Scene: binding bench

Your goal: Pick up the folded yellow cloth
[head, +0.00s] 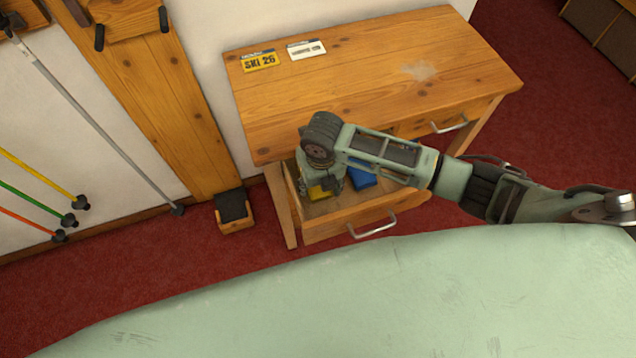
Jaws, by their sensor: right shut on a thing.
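The yellow cloth (317,193) lies low in the open drawer (345,222) of the wooden desk, mostly covered by my right gripper. My right gripper (328,191) reaches down into the drawer from above and is shut on the yellow cloth. The fingertips are partly hidden by the hand. I cannot tell whether the cloth is clear of the drawer floor. A blue item (362,181), perhaps another folded cloth, lies to the right in the same drawer. My left gripper is not in view.
The desk top (340,90) bears a yellow sign (260,62), a white sign (306,49) and a pale smudge. A second drawer with a handle (450,123) is closed on the right. A small wooden block with a dark top (232,206) stands by the wall.

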